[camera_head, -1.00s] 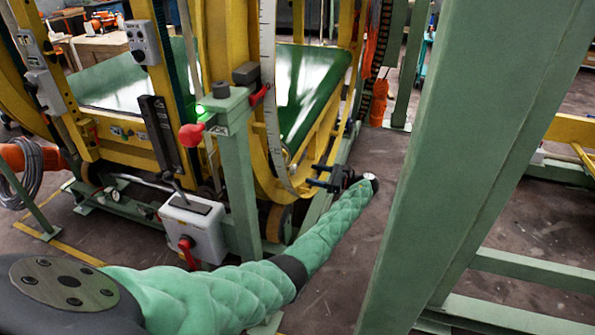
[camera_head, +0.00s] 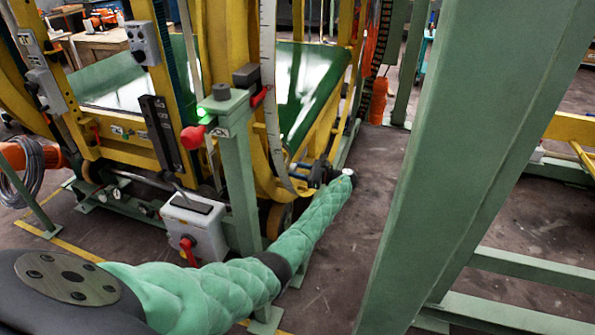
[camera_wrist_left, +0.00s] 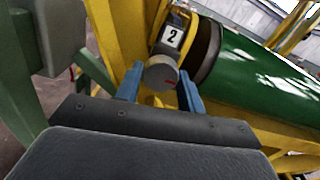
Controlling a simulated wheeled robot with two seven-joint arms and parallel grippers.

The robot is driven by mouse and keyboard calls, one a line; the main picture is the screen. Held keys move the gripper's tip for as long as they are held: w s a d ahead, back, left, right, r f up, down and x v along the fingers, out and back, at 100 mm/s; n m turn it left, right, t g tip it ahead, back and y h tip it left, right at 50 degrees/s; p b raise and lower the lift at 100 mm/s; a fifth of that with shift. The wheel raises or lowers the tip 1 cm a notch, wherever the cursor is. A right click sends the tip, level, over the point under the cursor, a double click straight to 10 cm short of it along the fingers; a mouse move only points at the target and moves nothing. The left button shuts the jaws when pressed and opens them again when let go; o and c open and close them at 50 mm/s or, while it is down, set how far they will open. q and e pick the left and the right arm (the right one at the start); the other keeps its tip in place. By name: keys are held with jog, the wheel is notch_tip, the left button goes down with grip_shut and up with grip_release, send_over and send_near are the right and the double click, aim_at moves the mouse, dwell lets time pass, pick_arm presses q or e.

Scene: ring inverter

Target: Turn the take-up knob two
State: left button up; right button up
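The take-up knob two (camera_wrist_left: 160,73) is a grey round knob with a small red mark, under a white plate (camera_wrist_left: 171,37) with a black 2, in the left wrist view. My left gripper (camera_wrist_left: 160,85) has its two blue fingers spread, one on each side of the knob. The fingers look apart from it, and I cannot tell how deep the knob sits between them. In the head view my left gripper (camera_head: 317,172) is small and dark beside the yellow frame, at the end of my green-sleeved arm; the knob cannot be made out there. My right gripper is not in view.
In the head view a green post (camera_head: 240,180) with a red knob and a grey switch box (camera_head: 195,222) stand left of my arm. A large green beam (camera_head: 465,150) rises on the right.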

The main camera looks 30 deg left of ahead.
pick_arm(q)
jog(key=c, duration=0.4)
